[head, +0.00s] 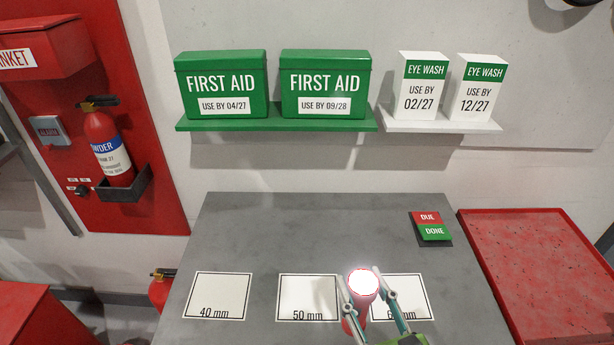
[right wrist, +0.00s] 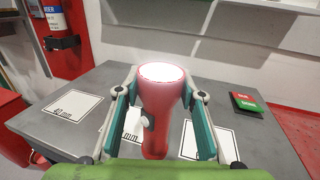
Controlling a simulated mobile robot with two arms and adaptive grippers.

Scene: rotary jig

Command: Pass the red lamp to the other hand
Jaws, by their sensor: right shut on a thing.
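The red lamp (head: 361,288) has a round, brightly lit head. It is near the bottom of the head view, in front of the grey table's labelled squares. My right gripper (head: 369,290) is shut on it, one finger on each side. In the right wrist view the lamp (right wrist: 158,115) stands head up between the fingers of my right gripper (right wrist: 160,105), with a small light knob on its body. My left gripper is not in view.
The grey table (head: 250,235) carries white squares marked 40 mm (head: 218,290) and 50 mm (head: 308,290), and a third partly hidden one. A DUE/DONE sign (head: 431,228) lies at the back right. A red tray (head: 540,260) is on the right. First aid boxes (head: 220,80) stand on a shelf.

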